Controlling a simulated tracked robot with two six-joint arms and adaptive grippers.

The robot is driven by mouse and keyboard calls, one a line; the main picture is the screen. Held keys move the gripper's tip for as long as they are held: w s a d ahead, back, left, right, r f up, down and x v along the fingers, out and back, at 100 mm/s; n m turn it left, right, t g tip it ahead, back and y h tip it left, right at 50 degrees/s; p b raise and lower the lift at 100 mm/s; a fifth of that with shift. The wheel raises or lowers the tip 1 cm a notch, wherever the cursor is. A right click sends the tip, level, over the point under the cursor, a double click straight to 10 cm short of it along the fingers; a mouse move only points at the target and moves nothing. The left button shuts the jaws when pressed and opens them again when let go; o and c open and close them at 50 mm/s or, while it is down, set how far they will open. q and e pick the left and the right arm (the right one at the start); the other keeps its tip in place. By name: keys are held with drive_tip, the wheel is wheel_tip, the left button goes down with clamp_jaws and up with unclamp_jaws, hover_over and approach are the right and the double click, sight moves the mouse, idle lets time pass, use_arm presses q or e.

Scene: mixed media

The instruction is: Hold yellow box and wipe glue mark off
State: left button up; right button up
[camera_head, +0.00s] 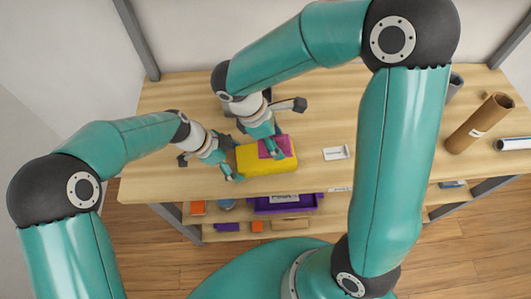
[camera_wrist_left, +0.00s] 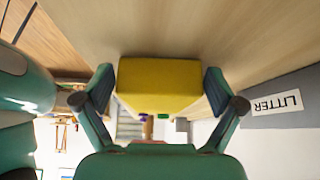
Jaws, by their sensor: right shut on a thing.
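The yellow box (camera_head: 252,158) lies near the front edge of the table. A magenta cloth (camera_head: 284,144) lies on its top at the back right. My right gripper (camera_head: 277,154) is over the box, shut on the cloth. My left gripper (camera_head: 237,176) is at the box's left end, its fingers spread. In the left wrist view the yellow box (camera_wrist_left: 160,80) stands between the two fingers, with a narrow gap at each side. I cannot make out a glue mark; the cloth and right gripper cover part of the top.
A small white label (camera_head: 336,153) lies right of the box. A brown cardboard tube (camera_head: 478,124) and a white roll (camera_head: 514,144) are at the far right. A lower shelf holds a purple tray (camera_head: 283,206). A "LITTER" label (camera_wrist_left: 277,104) shows in the left wrist view.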

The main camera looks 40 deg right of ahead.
idle(0.3)
use_arm(q)
drive_tip(key=v, duration=1.2)
drive_tip(key=shift+d+f, duration=0.1)
